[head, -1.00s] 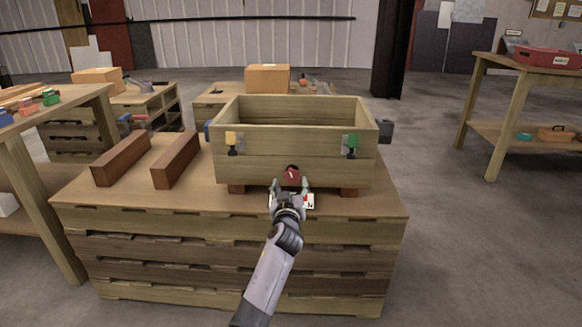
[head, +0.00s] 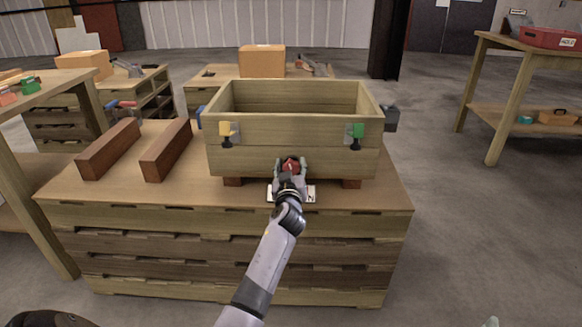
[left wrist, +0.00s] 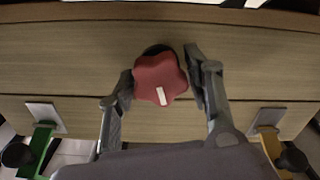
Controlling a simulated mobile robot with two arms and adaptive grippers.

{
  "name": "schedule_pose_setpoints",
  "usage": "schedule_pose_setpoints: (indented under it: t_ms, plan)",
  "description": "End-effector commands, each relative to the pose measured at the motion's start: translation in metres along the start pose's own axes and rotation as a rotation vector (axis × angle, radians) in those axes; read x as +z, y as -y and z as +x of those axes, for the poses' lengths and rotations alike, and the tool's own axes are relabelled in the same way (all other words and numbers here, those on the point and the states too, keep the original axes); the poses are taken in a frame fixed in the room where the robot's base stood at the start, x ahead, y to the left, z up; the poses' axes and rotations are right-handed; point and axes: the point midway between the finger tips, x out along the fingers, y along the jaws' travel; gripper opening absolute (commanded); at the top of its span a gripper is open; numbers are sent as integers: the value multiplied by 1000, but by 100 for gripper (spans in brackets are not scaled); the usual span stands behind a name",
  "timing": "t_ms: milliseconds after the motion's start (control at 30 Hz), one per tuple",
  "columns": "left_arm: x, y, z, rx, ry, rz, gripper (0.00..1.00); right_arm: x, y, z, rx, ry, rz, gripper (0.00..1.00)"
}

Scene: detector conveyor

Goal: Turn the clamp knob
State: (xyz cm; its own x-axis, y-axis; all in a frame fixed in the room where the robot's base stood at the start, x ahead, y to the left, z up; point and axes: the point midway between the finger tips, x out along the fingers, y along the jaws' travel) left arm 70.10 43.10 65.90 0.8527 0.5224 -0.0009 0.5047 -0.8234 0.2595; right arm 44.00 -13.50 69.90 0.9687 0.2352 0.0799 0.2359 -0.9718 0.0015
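The clamp knob (head: 290,166) is red and lobed, with a white mark, low on the front of the wooden crate (head: 235,160). My left gripper (head: 290,170) is at the crate front, one finger on each side of the knob. In the left wrist view my left gripper (left wrist: 160,76) looks open, with only narrow gaps beside the knob; contact is hard to tell. The gripper hides part of the knob in the head view. My right gripper is not in view.
The crate stands raised on blocks on a slatted workbench (head: 100,200). Yellow (head: 226,130) and green (head: 356,131) latches are on its front. Two brown beams (head: 108,150) lie to the left. A white label (head: 308,194) lies below the gripper.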

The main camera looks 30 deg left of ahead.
Motion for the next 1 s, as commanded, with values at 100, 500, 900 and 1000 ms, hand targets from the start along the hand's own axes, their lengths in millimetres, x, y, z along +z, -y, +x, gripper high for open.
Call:
schedule_pose_setpoints:
  t_ms: [100,500,900,1000]
  plan:
    - [0,0,0,0,0,0,36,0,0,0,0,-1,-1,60]
    - [0,0,0,0,0,0,11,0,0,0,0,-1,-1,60]
    - [-1,0,0,0,-1,88,11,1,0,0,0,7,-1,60]
    - [-1,-1,0,0,-1,153,11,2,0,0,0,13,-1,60]
